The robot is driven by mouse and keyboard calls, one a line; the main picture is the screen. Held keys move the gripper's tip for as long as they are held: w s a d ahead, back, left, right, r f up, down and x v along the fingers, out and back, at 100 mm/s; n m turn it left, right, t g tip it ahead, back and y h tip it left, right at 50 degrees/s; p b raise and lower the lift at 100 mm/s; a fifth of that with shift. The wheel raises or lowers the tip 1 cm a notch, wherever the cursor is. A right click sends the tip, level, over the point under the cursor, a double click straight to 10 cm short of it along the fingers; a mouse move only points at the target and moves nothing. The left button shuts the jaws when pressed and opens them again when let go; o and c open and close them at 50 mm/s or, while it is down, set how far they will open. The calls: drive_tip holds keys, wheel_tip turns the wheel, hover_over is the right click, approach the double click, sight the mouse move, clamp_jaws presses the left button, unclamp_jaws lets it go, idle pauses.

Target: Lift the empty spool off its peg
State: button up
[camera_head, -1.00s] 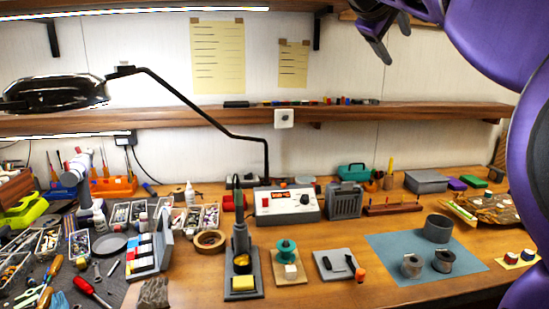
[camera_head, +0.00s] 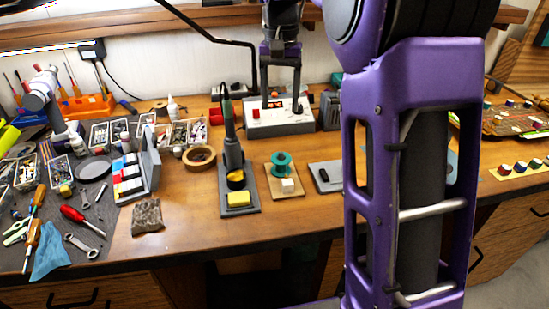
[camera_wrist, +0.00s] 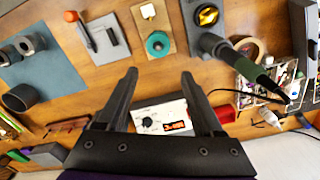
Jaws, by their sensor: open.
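A teal spool (camera_head: 281,160) sits on a small wooden base (camera_head: 294,192) on the bench, right of the soldering iron stand. It shows between and just beyond my fingertips in the wrist view (camera_wrist: 158,44); whether it is bare of wire, and the peg inside it, I cannot make out. A white block (camera_head: 288,185) sits on the same base. My gripper (camera_head: 281,106) is open and empty, pointing down above the soldering station, behind the spool in the head view. In the wrist view its fingers (camera_wrist: 160,75) are spread wide, apart from the spool.
The soldering iron stand (camera_head: 240,199) is close left of the spool. The soldering station (camera_head: 265,122) lies below my fingers. A grey plate (camera_head: 326,178) is to the right. Grey reels (camera_wrist: 32,42) stand on a blue mat (camera_wrist: 45,72). My arm hides much of the right.

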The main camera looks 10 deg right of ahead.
sight(281, 153)
wheel_tip(281, 153, down, 12)
drive_tip(key=shift+r+b, duration=0.1)
drive_tip(key=shift+b, duration=1)
drive_tip(key=shift+s+d+f+b, duration=0.15)
drive_tip(key=shift+f+b, duration=0.45)
drive_tip(key=shift+f, duration=2.1)
drive_tip(key=c, duration=0.9)
wheel_tip(281, 153, up, 10)
drive_tip(key=shift+r+p, duration=0.1)
drive_tip(key=shift+p, duration=0.9)
drive_tip(key=shift+c, duration=0.2)
